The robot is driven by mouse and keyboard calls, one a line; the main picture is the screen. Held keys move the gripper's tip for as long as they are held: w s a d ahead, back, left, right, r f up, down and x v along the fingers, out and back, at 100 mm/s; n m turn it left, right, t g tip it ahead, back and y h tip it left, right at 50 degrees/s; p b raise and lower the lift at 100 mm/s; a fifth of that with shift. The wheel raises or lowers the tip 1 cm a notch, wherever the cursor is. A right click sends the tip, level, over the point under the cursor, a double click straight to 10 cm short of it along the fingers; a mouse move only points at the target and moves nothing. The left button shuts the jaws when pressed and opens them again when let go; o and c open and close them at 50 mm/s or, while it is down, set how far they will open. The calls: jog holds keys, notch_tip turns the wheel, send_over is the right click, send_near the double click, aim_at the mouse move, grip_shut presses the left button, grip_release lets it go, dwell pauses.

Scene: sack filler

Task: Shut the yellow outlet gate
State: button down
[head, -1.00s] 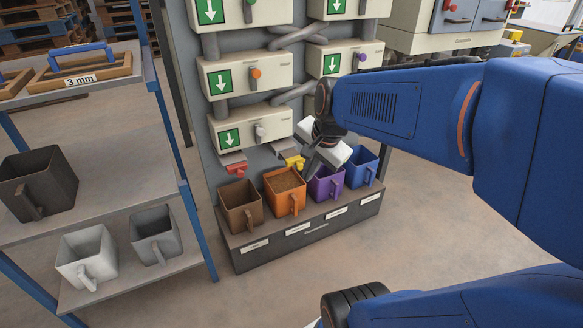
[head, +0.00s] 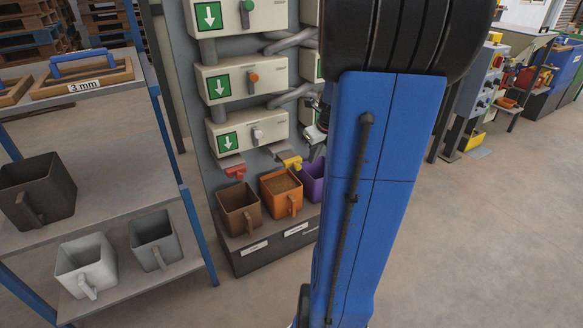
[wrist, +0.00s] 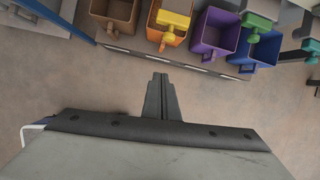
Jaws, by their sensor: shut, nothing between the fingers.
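The yellow outlet gate (head: 291,162) sticks out from the dispenser panel above the orange scoop bin (head: 282,198). In the wrist view the yellow gate (wrist: 173,21) is near the top edge, over the orange bin (wrist: 157,36). I cannot tell from its pose whether it is open or shut. My gripper (wrist: 161,80) is shut and empty, with the floor behind its fingers. It is apart from the gate, which lies beyond its fingertips in that picture. In the head view my arm hides the gripper's fingers.
A red gate (head: 235,171) is left of the yellow one, above a brown bin (head: 239,208). Purple (wrist: 214,33) and blue (wrist: 258,48) bins stand to the right, with a green gate (wrist: 256,22) nearby. A shelf (head: 110,155) stands at left. The floor in front is clear.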

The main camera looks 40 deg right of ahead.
aim_at(295, 164)
jog(key=shift+d+f+m, duration=0.3)
jog(key=shift+d+m, duration=0.15)
jog(key=shift+m, duration=0.15)
jog(key=shift+w+f, duration=0.1)
jog(key=w+d+f, duration=0.1)
jog(key=w+f, duration=0.6)
jog(key=f, duration=0.2)
jog(key=shift+w+d, duration=0.25)
jog(key=shift+d, duration=0.15)
